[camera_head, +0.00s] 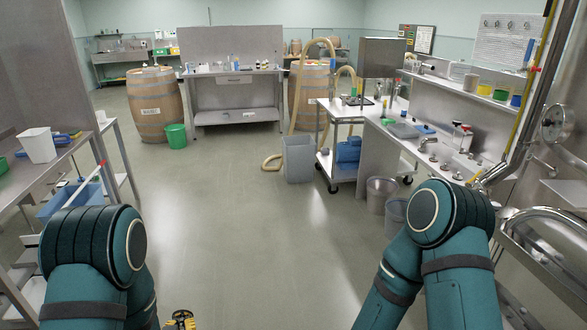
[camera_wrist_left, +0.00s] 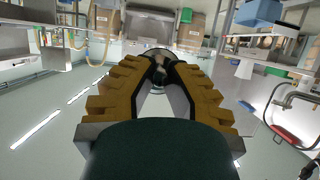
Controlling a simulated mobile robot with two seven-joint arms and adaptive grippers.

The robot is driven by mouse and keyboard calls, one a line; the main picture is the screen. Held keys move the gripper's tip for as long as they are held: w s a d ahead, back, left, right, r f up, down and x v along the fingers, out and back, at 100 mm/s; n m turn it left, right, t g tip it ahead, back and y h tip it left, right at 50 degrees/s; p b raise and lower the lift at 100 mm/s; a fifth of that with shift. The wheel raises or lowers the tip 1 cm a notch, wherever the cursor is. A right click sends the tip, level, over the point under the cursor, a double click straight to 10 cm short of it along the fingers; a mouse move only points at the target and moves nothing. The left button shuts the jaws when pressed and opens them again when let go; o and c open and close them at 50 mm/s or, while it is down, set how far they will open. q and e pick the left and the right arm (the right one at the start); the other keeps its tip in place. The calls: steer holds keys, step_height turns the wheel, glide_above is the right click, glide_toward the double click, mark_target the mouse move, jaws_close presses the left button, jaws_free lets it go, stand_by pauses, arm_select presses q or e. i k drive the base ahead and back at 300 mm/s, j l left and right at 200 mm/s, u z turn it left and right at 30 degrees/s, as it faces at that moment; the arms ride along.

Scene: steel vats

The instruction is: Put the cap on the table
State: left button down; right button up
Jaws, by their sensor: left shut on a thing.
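My left gripper (camera_head: 180,320) shows only as yellow finger parts at the bottom edge of the head view. In the left wrist view its yellow ridged fingers (camera_wrist_left: 158,80) are closed around a small dark, rounded thing, which I take as the cap (camera_wrist_left: 160,62). The fingers hide most of it, so its exact shape is unclear. It is held in the air, clear of any surface. A steel table (camera_head: 205,73) with bottles and small items on its top stands far ahead, beyond open floor. My right gripper is out of view; only its arm shows at the right.
Wooden barrels (camera_head: 156,105) flank the far table, with a green bin (camera_head: 176,137) in front. A grey bin (camera_head: 298,160) and a steel cart (camera_head: 342,112) stand right of centre. Shelving is close on the left, a sink counter on the right. The middle floor is clear.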

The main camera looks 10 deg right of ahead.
mark_target(454, 170)
steer(key=i+l, duration=0.65)
steer(key=i, duration=0.15)
steer(key=i+l, duration=0.2)
steer(key=i, duration=0.35)
steer(key=i+l+z, duration=0.1)
steer(key=i, duration=0.45)
steer(key=i+z, duration=0.3)
steer(key=i, duration=0.25)
steer(key=i+z, duration=0.3)
steer(key=i, duration=0.3)
steer(key=i+z, duration=0.5)
steer(key=z, duration=0.2)
steer(key=i+j+z, duration=0.1)
steer(key=z, duration=0.2)
steer(key=i+z, duration=0.1)
steer(key=z, duration=2.25)
